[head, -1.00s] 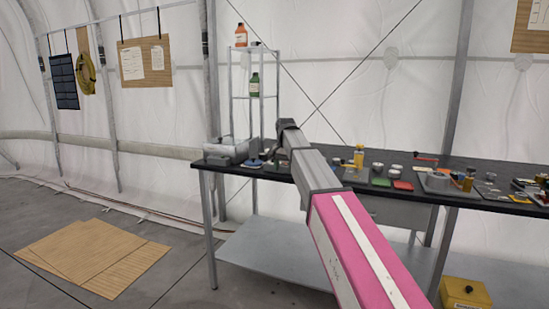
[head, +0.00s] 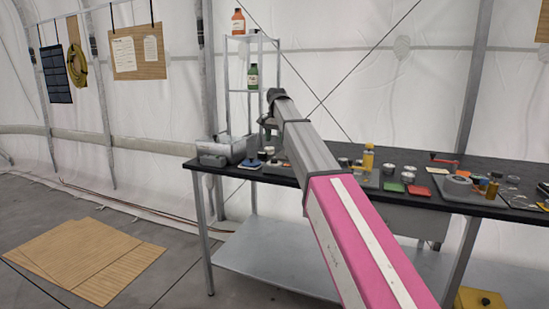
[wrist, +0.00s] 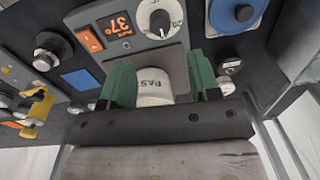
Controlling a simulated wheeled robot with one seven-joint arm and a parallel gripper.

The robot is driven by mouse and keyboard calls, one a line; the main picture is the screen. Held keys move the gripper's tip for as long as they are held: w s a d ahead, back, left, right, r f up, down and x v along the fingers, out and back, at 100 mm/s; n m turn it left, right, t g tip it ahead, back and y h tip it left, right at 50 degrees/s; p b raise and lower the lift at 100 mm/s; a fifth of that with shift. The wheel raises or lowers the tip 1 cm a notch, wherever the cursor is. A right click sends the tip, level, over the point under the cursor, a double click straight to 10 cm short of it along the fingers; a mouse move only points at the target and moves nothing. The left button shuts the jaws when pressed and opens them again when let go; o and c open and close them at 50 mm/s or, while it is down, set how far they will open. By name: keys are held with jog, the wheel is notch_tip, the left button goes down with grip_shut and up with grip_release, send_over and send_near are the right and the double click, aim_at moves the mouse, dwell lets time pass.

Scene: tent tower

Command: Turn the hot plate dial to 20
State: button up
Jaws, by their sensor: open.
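The hot plate's grey front panel (wrist: 122,47) shows in the upper middle of the wrist view, with a lit display (wrist: 121,24) reading about 37. The dial (wrist: 160,20) is a dark round knob on a pale marked ring, cut by the top edge. Part of a "20" shows at its right; the pointer's setting is unclear. My gripper (wrist: 161,82) has two green fingers, open, on this side of the panel and apart from the dial. A white lettered cup or jar (wrist: 153,88) shows between the fingers; I cannot tell whether they touch it. In the head view my gripper (head: 267,133) is over the table's left part.
An orange switch (wrist: 90,39) sits left of the display. A blue disc (wrist: 236,14) lies to the right and a blue square (wrist: 82,79) to the left. On the black table (head: 430,205), a grey bin (head: 222,150) stands at the left end and small items crowd the right.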

aim_at(274, 158)
notch_tip(274, 158, down, 9)
jog(key=shift+w+a+r, duration=0.1)
jog(key=shift+a, duration=0.05)
dwell(0.4)
jog(key=c, duration=0.9)
